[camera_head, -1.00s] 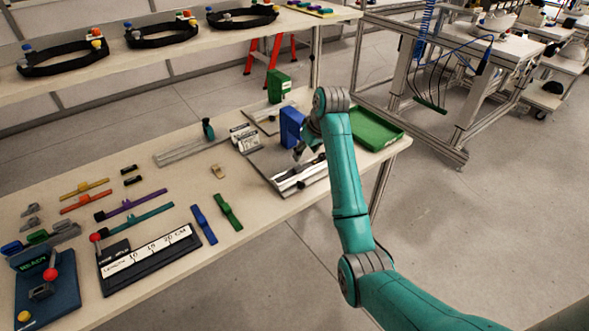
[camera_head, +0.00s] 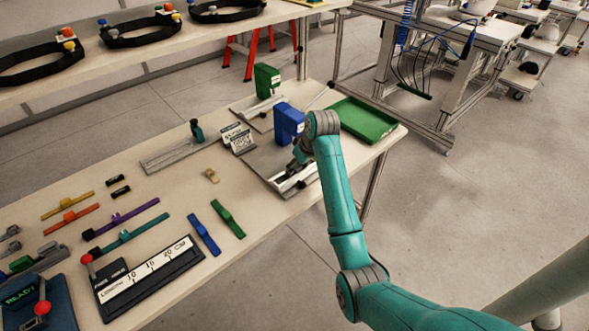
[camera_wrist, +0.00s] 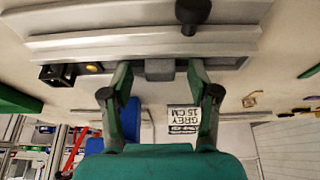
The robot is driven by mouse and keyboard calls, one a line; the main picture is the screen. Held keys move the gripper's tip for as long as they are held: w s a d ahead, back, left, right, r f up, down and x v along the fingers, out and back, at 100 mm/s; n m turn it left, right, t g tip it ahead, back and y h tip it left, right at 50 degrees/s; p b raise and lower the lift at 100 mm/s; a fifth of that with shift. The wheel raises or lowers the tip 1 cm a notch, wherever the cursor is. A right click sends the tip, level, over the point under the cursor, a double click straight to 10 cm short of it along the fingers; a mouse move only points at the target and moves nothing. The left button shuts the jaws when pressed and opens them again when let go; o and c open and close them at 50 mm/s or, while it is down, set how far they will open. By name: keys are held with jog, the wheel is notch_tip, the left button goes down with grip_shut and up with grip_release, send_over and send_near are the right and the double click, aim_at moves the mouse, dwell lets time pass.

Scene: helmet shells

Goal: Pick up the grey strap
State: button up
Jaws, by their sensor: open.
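In the wrist view a grey strap (camera_wrist: 215,65) lies along a pale metal fixture (camera_wrist: 140,42), with a small grey block (camera_wrist: 160,70) at its middle. My gripper (camera_wrist: 159,73) is open, with one finger on each side of that block. I cannot tell whether the fingers touch it.
A blue box (camera_head: 289,122) stands close behind my gripper. A green tray (camera_head: 365,119) is to the right, a green box (camera_head: 267,80) behind. Label cards (camera_head: 238,138) stand left. Several coloured straps and a length board (camera_head: 150,275) lie on the left of the table (camera_head: 165,190).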

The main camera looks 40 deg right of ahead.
grip_shut()
jog(key=shift+r, duration=0.1)
